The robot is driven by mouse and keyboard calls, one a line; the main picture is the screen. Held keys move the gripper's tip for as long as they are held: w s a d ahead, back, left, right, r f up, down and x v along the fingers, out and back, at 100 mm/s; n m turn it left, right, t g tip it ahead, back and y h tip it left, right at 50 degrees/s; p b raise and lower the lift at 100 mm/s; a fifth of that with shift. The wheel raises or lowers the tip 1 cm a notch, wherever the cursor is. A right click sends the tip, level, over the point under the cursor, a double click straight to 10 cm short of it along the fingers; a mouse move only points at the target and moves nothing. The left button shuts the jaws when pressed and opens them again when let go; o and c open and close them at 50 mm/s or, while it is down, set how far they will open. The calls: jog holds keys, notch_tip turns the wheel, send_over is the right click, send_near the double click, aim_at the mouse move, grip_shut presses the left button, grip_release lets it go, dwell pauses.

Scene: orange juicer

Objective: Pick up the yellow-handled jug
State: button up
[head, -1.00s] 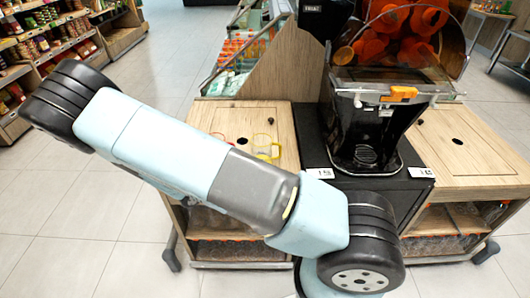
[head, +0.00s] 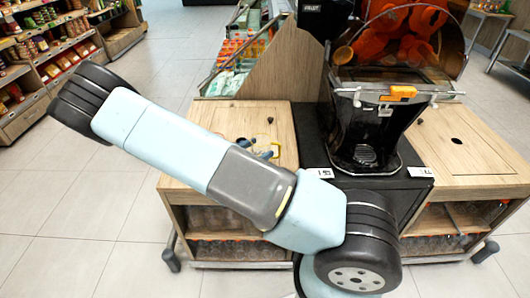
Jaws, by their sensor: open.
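The yellow-handled jug (head: 276,149) stands on the left wooden counter top, left of the juicer. Its yellow handle faces right, and much of its clear body is hidden behind my arm and gripper. My gripper (head: 255,148) shows only as small blue-grey fingertips past the edge of my arm. The fingers are apart, close to the jug's body. I cannot tell whether they touch it or stand on both sides of it.
The black juicer (head: 368,120) with oranges stands right of the jug on a dark base. The right wooden counter (head: 460,150) is mostly clear. A slanted wooden panel (head: 270,70) rises behind the left counter. Bottles (head: 225,220) fill the shelf below.

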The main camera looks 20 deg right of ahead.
jog(key=c, duration=0.9)
